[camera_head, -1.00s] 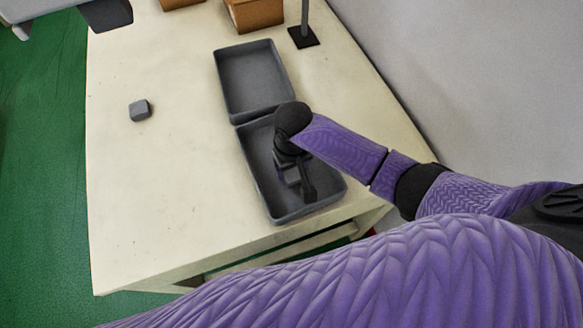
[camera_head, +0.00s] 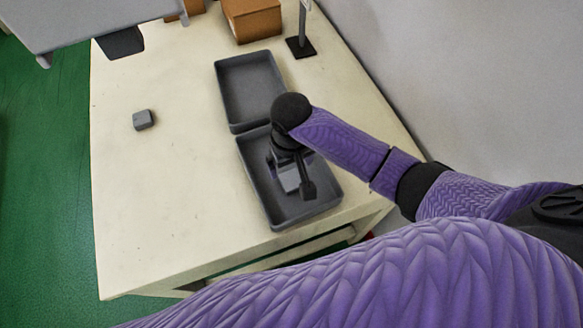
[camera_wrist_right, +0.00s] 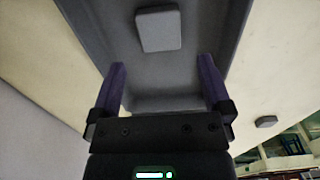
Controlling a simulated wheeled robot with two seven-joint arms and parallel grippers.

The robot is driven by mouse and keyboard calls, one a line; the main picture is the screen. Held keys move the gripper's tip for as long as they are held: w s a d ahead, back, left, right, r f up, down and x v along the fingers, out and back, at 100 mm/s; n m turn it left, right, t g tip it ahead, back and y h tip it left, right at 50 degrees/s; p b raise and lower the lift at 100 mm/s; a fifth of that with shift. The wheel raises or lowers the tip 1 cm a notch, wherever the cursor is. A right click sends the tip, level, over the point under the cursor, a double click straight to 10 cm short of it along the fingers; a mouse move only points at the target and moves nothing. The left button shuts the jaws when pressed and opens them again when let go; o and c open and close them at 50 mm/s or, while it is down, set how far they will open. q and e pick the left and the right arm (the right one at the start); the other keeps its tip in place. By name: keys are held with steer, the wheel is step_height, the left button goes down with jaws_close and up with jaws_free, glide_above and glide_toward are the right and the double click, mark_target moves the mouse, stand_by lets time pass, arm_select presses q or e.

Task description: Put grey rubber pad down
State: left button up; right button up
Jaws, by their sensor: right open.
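A grey rubber pad (camera_wrist_right: 158,30) with rounded corners appears to lie on the floor of the near dark-grey tray (camera_head: 322,203). My right gripper (camera_head: 290,188) is over this tray in the head view and hides part of its inside. In the right wrist view my right gripper (camera_wrist_right: 160,72) is open, its two fingers apart with nothing between them. The pad is beyond the fingertips and looks clear of both. A second small grey block (camera_head: 144,120) lies on the table at the left and also shows in the right wrist view (camera_wrist_right: 265,122). My left gripper is out of view.
A second dark-grey tray section (camera_head: 250,88) adjoins the near one on its far side. A brown box (camera_head: 252,20) and a post on a black base (camera_head: 301,47) stand at the back. A grey panel (camera_head: 85,22) overhangs the top left. The table's left half (camera_head: 165,190) is mostly clear.

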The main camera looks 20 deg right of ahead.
mark_target(291, 178)
arm_select(q)
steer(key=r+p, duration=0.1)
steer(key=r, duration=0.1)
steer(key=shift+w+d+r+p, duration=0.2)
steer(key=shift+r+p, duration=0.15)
steer(key=shift+p, duration=0.05)
arm_select(e)
step_height(291, 178, up, 6)
steer(key=shift+r, duration=0.15)
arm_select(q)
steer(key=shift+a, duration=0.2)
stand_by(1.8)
